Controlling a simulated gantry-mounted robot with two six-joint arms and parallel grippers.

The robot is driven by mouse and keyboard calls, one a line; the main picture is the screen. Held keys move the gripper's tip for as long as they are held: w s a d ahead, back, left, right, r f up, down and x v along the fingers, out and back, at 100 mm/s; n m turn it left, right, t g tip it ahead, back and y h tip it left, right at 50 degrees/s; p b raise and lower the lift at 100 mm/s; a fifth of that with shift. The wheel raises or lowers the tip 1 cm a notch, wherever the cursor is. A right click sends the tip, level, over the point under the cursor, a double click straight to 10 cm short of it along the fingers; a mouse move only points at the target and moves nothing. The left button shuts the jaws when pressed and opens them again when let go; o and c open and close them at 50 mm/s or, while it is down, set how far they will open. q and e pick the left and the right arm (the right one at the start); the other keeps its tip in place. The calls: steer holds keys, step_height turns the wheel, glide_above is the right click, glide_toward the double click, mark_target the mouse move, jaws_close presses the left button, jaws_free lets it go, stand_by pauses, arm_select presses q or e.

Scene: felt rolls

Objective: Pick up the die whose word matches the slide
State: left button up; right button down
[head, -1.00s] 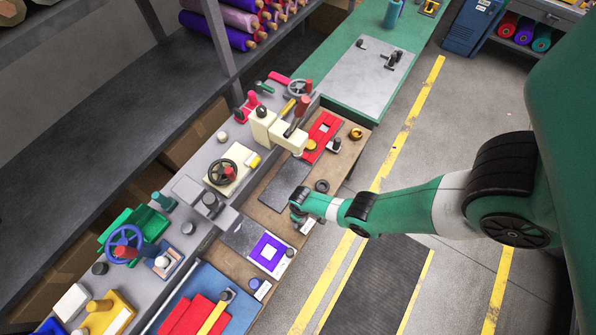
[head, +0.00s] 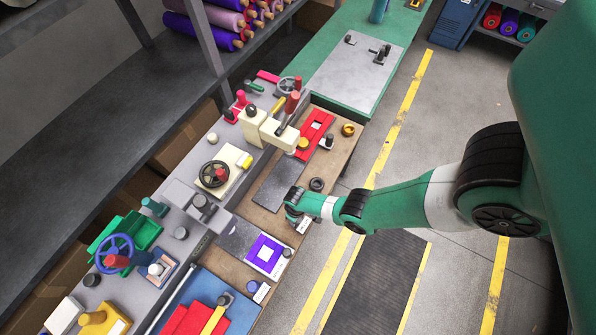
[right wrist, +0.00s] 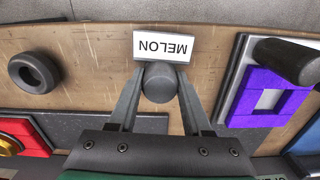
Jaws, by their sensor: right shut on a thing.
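The MELON die is a dark round knob (right wrist: 160,83) with a white label (right wrist: 164,47) reading MELON, upside down in the right wrist view. My right gripper (right wrist: 160,76) is shut on the knob, one finger on each side. In the head view my right gripper (head: 292,212) is low at the bench's front edge, with the white label (head: 303,226) just beside it. I cannot tell whether the die is clear of the wood. Another knobbed die (head: 253,286) stands nearer, its word too small to read. I cannot make out the slide's word. My left gripper is out of view.
A purple square frame on a white plate (head: 284,258) lies close to my right gripper. A black ring (head: 317,184) and a red plate (head: 309,149) lie farther along the bench. A cream press (head: 277,134) stands behind.

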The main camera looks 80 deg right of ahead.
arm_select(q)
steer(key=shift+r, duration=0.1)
arm_select(e)
steer(key=shift+r, duration=0.1)
arm_select(q)
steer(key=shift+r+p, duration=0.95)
steer(key=shift+p, duration=0.1)
arm_select(e)
steer(key=shift+r, duration=0.9)
